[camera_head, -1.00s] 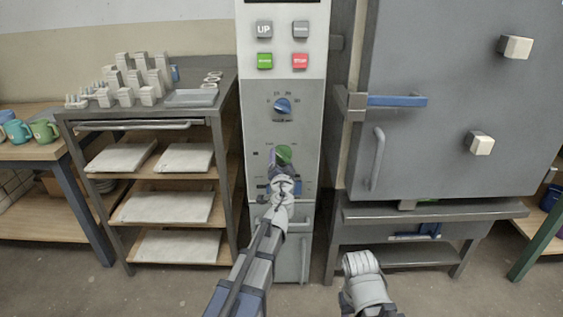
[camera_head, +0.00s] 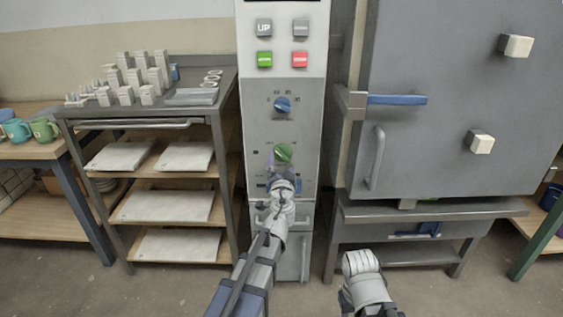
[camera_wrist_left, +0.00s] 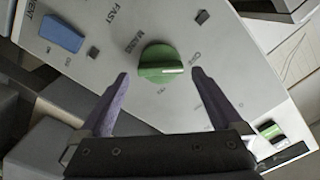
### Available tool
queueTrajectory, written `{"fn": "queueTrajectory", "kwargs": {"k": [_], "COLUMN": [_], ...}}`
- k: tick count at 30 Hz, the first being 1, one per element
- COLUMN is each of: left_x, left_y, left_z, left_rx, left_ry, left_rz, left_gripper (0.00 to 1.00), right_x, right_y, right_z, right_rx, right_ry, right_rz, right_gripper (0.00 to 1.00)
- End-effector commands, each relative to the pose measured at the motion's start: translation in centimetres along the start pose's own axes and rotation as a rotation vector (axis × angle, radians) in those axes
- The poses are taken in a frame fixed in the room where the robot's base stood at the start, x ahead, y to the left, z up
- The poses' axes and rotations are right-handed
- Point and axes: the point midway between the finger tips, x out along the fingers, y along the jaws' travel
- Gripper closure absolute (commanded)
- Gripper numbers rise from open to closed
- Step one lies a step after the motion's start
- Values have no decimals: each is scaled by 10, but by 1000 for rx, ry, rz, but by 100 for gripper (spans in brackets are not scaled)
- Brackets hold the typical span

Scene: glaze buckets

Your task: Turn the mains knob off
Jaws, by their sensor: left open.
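The mains knob is green and round with a raised grip, on the grey front of the control column. It shows in the head view (camera_head: 283,152) and in the left wrist view (camera_wrist_left: 160,67), where "MAINS" is lettered beside it. A white line on its grip points right in the wrist view; the small marks around it are hard to read. My left gripper (camera_head: 278,172) is just below the knob in the head view. Its jaws are open, with a finger at each side of the knob in the wrist view and gaps showing. Part of my right arm shows, but not its jaws.
A blue knob (camera_head: 282,104) is above the mains knob, below grey, green (camera_head: 264,59) and red buttons (camera_head: 300,60). A blue switch (camera_wrist_left: 62,33) is near the green knob. A shelf rack (camera_head: 222,150) stands left; a large grey door with a blue handle (camera_head: 398,100) is right.

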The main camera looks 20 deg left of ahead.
Motion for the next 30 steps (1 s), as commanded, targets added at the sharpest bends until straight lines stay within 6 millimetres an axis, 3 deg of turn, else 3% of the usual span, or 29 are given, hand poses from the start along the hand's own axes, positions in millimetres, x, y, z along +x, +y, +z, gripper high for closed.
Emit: {"fn": "queueTrajectory", "kwargs": {"k": [3, 7, 21, 26, 30], "left_x": [-26, -43, -51, -74, -122], "left_y": [-1, 0, 0, 13, 55], "left_z": [1, 0, 5, 38, 83], "left_rx": [-1, -1, -19, -102, -158], "left_ry": [0, 0, -34, -243, -551], "left_rz": [0, 1, -11, -26, 68], "left_gripper": [0, 0, 0, 0, 0], "right_x": [0, 0, 0, 0, 0], "right_y": [0, 0, 0, 0, 0], "right_z": [0, 0, 0, 0, 0], "right_rx": [0, 0, 0, 0, 0], "right_ry": [0, 0, 0, 0, 0], "right_rz": [0, 0, 0, 0, 0], "right_gripper": [50, 50, 50, 50, 50]}}
